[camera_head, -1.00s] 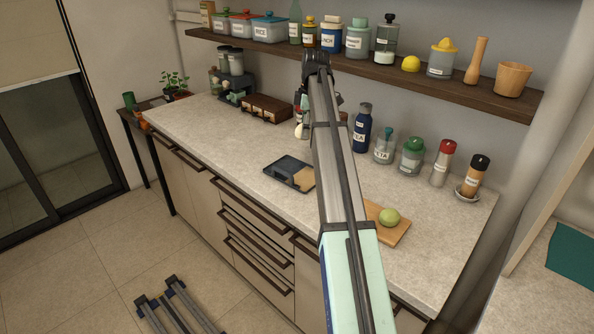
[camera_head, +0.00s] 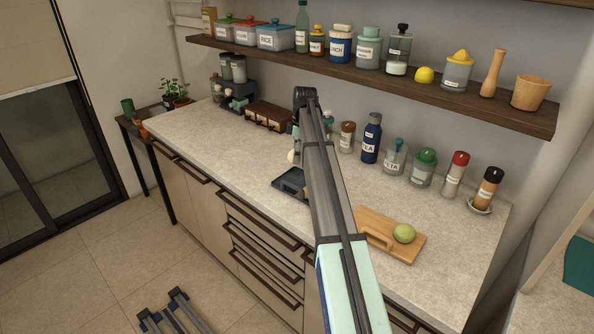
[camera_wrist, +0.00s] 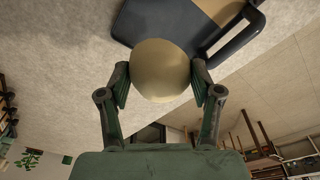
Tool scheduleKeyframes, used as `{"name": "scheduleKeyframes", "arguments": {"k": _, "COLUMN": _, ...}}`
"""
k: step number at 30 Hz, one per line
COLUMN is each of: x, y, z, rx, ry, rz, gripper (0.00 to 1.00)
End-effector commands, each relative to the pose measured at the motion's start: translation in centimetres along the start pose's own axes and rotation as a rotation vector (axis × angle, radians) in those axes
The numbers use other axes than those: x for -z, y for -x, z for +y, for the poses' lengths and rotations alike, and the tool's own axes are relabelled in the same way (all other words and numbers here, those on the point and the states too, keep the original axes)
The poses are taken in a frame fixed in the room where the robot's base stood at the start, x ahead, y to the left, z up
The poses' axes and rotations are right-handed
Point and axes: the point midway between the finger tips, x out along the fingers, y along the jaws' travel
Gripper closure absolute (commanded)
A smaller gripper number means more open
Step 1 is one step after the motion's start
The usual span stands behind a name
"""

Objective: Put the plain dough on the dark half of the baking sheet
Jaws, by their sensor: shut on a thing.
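The plain dough, a pale beige ball (camera_wrist: 160,70), sits between the fingers of my gripper (camera_wrist: 160,86) in the wrist view. The gripper is shut on it. In the head view the dough (camera_head: 292,156) shows as a small pale spot beside my arm, above the counter; the gripper is mostly hidden there. The baking sheet (camera_head: 288,180) lies on the counter, its right part covered by my arm. In the wrist view the sheet's dark half (camera_wrist: 160,20) is beyond the dough, with its tan half to the right.
A green ball (camera_head: 404,233) rests on a wooden board (camera_head: 376,222) right of my arm. Several jars and bottles, such as a blue bottle (camera_head: 371,138), line the counter's back. A shelf (camera_head: 400,80) overhangs it. The counter left of the sheet is clear.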

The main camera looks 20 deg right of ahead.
Motion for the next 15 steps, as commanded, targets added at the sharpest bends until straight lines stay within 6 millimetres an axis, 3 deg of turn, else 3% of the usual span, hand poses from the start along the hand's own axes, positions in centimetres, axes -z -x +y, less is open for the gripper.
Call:
{"name": "scheduleKeyframes", "arguments": {"k": 6, "x": -0.5, "y": -3.6, "z": -0.1, "rx": 0.001, "ry": -0.001, "rz": 0.000, "gripper": 0.73}}
{"name": "scheduleKeyframes", "arguments": {"k": 15, "x": -0.7, "y": -5.5, "z": -0.1, "rx": 0.002, "ry": -0.001, "rz": 0.000, "gripper": 0.73}}
